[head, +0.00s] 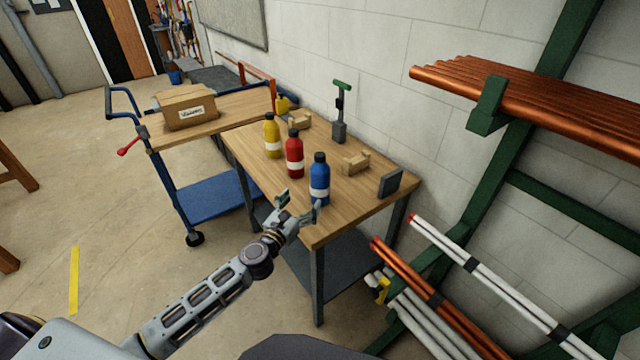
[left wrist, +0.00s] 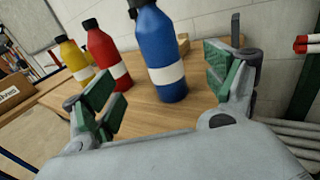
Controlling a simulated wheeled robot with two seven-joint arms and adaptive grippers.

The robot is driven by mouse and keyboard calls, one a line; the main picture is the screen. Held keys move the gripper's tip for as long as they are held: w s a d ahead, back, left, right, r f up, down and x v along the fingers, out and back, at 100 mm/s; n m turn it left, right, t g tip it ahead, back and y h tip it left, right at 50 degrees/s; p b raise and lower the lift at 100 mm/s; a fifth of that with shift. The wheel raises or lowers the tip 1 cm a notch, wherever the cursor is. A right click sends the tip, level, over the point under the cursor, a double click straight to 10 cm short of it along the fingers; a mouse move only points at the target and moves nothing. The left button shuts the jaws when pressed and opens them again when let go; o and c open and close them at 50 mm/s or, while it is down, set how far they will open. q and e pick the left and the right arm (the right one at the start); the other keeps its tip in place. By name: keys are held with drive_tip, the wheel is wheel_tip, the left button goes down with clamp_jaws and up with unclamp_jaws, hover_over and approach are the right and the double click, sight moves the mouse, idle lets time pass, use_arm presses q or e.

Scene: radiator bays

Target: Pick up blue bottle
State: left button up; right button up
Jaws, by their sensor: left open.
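The blue bottle (head: 319,182) has a black cap and a white band, and stands upright near the front corner of the wooden table (head: 352,206). In the left wrist view the blue bottle (left wrist: 160,40) stands just beyond the fingers, between their lines. My left gripper (head: 298,205) is open and empty at the table's front edge, close to the bottle; its green-padded fingers also show in the left wrist view (left wrist: 165,88). I cannot see contact with the bottle. My right gripper is not in view.
A red bottle (head: 294,158) and a yellow bottle (head: 271,140) stand left of the blue one. A wooden block (head: 355,163) and a dark box (head: 390,182) are to its right. A blue cart (head: 212,198) adjoins the table. Pipe racks (head: 545,230) fill the right side.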

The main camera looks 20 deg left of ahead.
sight(315, 182)
use_arm(q)
drive_tip(key=shift+w+d, duration=0.2)
drive_tip(key=shift+w, duration=1.1)
drive_tip(key=shift+w+d, duration=0.25)
drive_tip(key=shift+w, duration=1)
drive_tip(key=shift+w+d, duration=0.2)
drive_tip(key=shift+w, duration=1.25)
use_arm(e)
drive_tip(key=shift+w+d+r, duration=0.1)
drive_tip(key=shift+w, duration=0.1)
use_arm(q)
drive_tip(key=shift+w, duration=0.1)
drive_tip(key=shift+w+d+r, duration=0.1)
drive_tip(key=shift+w, duration=0.7)
drive_tip(key=shift+w+d+r, duration=0.1)
drive_tip(key=shift+w, duration=0.65)
drive_tip(key=shift+w+d, duration=0.15)
drive_tip(key=shift+w, duration=0.8)
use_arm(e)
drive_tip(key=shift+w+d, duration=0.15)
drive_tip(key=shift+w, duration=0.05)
use_arm(q)
drive_tip(key=c, duration=1.5)
drive_tip(key=shift+r, duration=0.15)
